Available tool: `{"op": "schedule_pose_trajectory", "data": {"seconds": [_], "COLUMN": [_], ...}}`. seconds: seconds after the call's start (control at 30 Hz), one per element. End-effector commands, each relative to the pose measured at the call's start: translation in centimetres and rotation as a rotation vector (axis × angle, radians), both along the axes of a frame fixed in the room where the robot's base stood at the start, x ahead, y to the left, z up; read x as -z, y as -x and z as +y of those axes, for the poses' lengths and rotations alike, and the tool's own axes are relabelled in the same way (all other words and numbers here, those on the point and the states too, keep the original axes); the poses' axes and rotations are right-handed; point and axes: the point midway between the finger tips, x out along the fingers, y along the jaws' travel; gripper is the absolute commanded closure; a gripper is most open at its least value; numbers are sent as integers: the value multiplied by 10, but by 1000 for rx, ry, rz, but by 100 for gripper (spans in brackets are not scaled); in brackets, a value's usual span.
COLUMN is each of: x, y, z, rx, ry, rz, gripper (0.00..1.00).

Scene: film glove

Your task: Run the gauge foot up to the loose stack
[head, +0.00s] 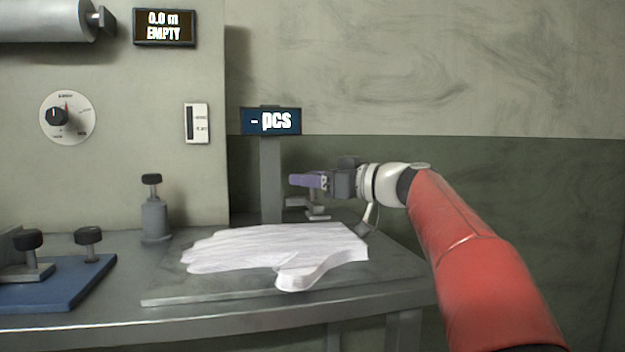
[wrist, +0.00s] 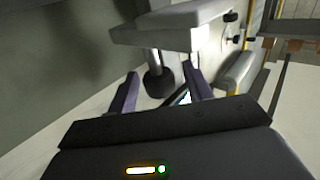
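The loose stack of white glove shapes (head: 275,252) lies flat on a grey plate (head: 165,298) in the head view. The gauge is a grey post (head: 270,180) behind the stack, with a "- pcs" display (head: 270,121) on top. Its bracket and foot (head: 317,214) show right of the post, near the stack's back edge; contact cannot be told. My gripper (head: 295,180) is above the foot. In the wrist view my gripper (wrist: 160,88) has its two purple fingers apart, nothing held. A dark round part (wrist: 158,82) under a grey block (wrist: 168,35) shows beyond and between them.
A blue base with black knobs (head: 60,285) and a grey post with a black knob (head: 154,215) stand left of the plate. A panel with a dial (head: 67,117) and an "EMPTY" display (head: 164,27) rises behind.

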Motion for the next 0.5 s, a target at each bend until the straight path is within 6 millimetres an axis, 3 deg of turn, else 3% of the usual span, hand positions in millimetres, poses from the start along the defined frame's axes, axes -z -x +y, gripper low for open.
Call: {"op": "schedule_pose_trajectory", "data": {"seconds": [0.27, 0.5], "x": [0, 2], "y": [0, 15], "z": [-1, -28], "rx": [0, 4], "ry": [0, 0], "rz": [-1, -1], "gripper": [49, 49]}}
